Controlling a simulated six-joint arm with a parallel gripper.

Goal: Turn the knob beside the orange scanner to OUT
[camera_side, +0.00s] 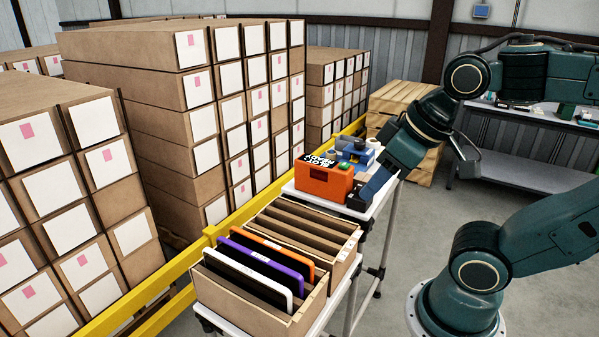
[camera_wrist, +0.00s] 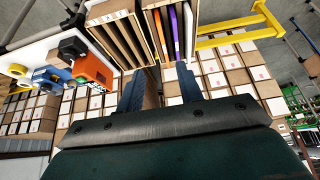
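The orange scanner (camera_side: 325,182) stands on the white table, with a dark top panel bearing white lettering. It also shows in the wrist view (camera_wrist: 92,72), left of my fingers. I cannot make out for sure which part is the knob, nor its setting or the OUT mark. A blue device (camera_side: 355,152) stands just behind the scanner.
A yellow rail (camera_side: 190,262) and stacked boxes (camera_side: 180,95) stand left. A wooden crate (camera_side: 400,100) is behind.

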